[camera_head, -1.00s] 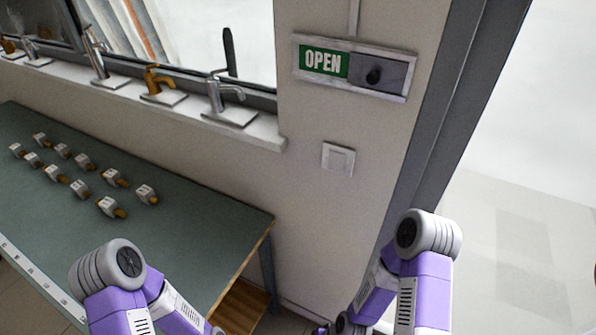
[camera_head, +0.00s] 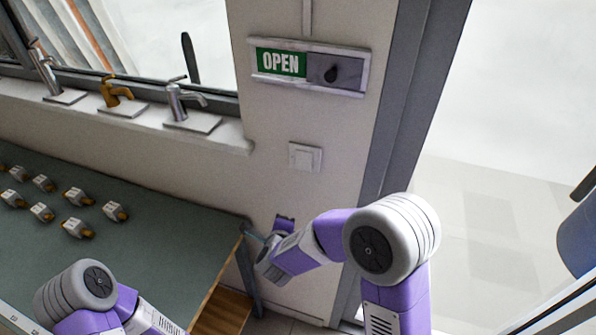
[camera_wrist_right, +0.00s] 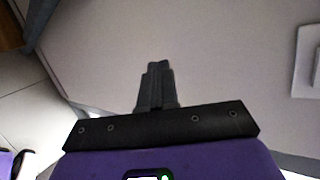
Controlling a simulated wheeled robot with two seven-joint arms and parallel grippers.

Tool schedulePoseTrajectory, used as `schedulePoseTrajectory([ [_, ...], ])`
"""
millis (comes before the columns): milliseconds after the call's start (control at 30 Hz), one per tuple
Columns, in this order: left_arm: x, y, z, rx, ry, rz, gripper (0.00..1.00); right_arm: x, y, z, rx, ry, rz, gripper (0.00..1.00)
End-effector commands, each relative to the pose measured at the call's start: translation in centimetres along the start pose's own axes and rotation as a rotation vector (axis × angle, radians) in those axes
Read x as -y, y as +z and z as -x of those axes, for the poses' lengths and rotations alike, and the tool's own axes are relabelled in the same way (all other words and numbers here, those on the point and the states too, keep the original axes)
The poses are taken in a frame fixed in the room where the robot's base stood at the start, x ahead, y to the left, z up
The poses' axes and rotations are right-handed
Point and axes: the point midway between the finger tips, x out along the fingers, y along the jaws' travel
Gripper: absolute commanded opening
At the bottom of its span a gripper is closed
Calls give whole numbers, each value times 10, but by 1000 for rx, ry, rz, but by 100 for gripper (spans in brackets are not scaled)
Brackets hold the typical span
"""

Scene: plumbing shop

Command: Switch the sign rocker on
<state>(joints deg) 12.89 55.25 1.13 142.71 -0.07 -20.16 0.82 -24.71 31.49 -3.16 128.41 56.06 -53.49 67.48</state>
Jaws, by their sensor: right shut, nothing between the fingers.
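The white rocker switch (camera_head: 305,156) sits on the wall below the sign in the head view. Its plate also shows at the right edge of the right wrist view (camera_wrist_right: 307,62), partly cut off. Whether the rocker is pressed on or off is too small to tell. The sign (camera_head: 282,63) above it reads OPEN in white on green, with a dark knob at its right. My right gripper (camera_wrist_right: 157,68) is shut and empty, pointing along the wall. My left gripper is out of view.
A green-topped table (camera_head: 150,240) with several small valves stands at the left. Taps on square plates line the window sill (camera_head: 120,122). A grey door frame (camera_head: 405,100) rises right of the switch. The wall around the switch is clear.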

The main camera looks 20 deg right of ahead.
Motion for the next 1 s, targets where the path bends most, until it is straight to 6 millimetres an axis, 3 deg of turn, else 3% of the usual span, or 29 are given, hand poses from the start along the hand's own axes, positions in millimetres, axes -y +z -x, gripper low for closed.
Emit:
schedulePoseTrajectory([
  [33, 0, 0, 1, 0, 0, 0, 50, 32, 17, 21, -5, -78, -191, 0],
  [100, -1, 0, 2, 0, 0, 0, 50, 65, 28, 50, -25, -159, -464, 0],
  [200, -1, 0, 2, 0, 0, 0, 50, 98, 36, 90, -41, -238, -819, 0],
  [400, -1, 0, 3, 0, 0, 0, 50, 123, 36, 148, -75, -302, -1291, 0],
  [600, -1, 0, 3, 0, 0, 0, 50, 126, 34, 166, -96, -314, -1437, 0],
  [1000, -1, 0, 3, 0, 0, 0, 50, 127, 32, 160, -98, -316, -1436, 0],
])
